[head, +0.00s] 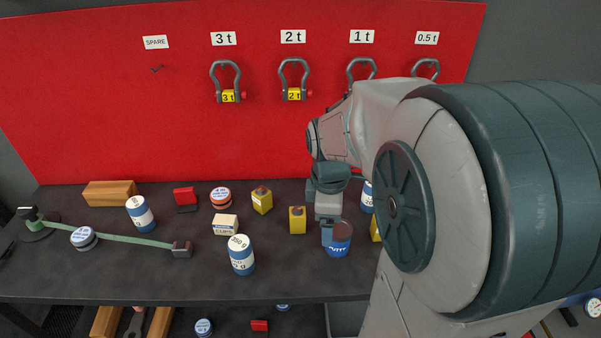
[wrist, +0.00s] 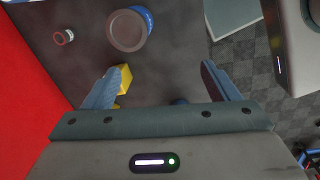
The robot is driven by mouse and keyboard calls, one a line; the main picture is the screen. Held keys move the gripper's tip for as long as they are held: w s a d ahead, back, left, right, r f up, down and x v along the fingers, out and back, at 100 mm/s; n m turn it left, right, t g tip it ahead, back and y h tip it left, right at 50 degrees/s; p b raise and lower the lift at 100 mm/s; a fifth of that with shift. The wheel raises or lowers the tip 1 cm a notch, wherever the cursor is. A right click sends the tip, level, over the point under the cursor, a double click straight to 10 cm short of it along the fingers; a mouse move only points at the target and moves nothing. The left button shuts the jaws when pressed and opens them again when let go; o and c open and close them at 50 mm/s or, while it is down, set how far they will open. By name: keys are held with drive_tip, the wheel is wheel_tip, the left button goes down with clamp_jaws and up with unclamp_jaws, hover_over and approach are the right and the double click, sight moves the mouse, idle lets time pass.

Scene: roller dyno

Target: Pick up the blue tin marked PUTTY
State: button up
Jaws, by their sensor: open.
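The blue tin marked PUTTY (head: 338,243) stands upright on the dark bench. It has a dull reddish-brown top and white lettering, partly covered by my gripper in the head view. In the wrist view a round tin with a brown top and blue side (wrist: 128,30), which looks like the same one, lies beyond my fingertips, above and left of the gap between them. My gripper (wrist: 164,68) is open with nothing held. In the head view my gripper (head: 328,232) overlaps the tin's upper left; I cannot tell whether it touches.
A yellow block (head: 297,220) stands left of the tin and shows by the left finger in the wrist view (wrist: 124,77). A blue-and-white can (head: 367,196) is behind, partly hidden by my arm. Another can (head: 241,255) stands left. The red board (head: 130,100) rises behind.

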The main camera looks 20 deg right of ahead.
sight(340, 228)
drive_tip(key=w+d+n+p, duration=0.4)
drive_tip(key=d+n, duration=0.2)
drive_tip(key=n, duration=0.2)
drive_tip(key=shift+g+y, duration=0.3)
drive_tip(key=shift+y, duration=0.1)
wheel_tip(340, 228, down, 7)
drive_tip(key=shift+f+b, duration=0.1)
drive_tip(key=shift+b, duration=0.35)
drive_tip(key=shift+s+a+f, duration=0.1)
drive_tip(key=shift+a+f, duration=0.1)
drive_tip(key=shift+f, duration=1.15)
drive_tip(key=shift+a+f, duration=0.2)
drive_tip(key=shift+f, duration=1.1)
drive_tip(key=c, duration=1.3)
drive_tip(key=shift+r, duration=0.1)
